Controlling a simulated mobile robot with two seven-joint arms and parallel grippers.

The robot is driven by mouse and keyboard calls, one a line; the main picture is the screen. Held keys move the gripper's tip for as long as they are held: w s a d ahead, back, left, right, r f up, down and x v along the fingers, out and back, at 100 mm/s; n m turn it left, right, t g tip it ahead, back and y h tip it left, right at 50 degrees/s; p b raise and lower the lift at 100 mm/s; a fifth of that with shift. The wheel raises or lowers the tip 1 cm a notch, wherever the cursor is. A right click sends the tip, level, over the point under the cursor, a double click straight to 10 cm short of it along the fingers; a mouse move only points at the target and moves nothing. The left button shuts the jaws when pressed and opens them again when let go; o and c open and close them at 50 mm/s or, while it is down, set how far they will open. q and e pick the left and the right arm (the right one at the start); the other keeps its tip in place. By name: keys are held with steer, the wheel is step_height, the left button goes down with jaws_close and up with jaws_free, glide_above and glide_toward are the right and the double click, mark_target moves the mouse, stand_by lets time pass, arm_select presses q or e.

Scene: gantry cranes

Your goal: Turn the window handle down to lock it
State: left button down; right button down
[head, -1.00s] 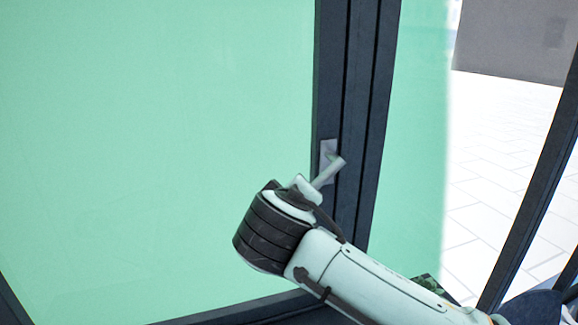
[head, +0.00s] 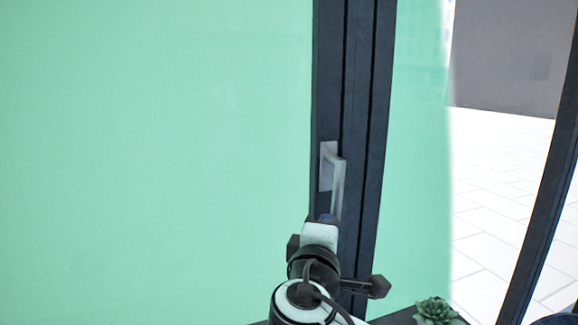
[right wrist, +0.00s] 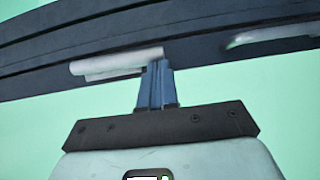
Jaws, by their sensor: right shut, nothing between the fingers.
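The window handle (head: 338,185) is a pale grey lever on a light mounting plate (head: 326,167), fixed to the dark window frame. In the head view its lever points almost straight down along the frame. My right gripper (head: 326,217) is just below and beside the lever's lower end, seen from behind, with its fingers mostly hidden. In the right wrist view the shut, empty fingers (right wrist: 156,70) overlap one end of the pale handle (right wrist: 115,64). I cannot tell whether they touch it. My left gripper is not in view.
Large green-tinted glass (head: 150,150) fills the left side. A green succulent (head: 436,311) stands at the bottom right, close to my right arm. Another dark frame post (head: 545,180) rises at the right. A second pale bar (right wrist: 270,36) shows in the wrist view.

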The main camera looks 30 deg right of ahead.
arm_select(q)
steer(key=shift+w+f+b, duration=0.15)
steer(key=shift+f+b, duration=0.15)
arm_select(e)
steer(key=shift+d+f+n, duration=0.15)
steer(key=shift+d+n, duration=0.1)
steer(key=shift+n, duration=0.05)
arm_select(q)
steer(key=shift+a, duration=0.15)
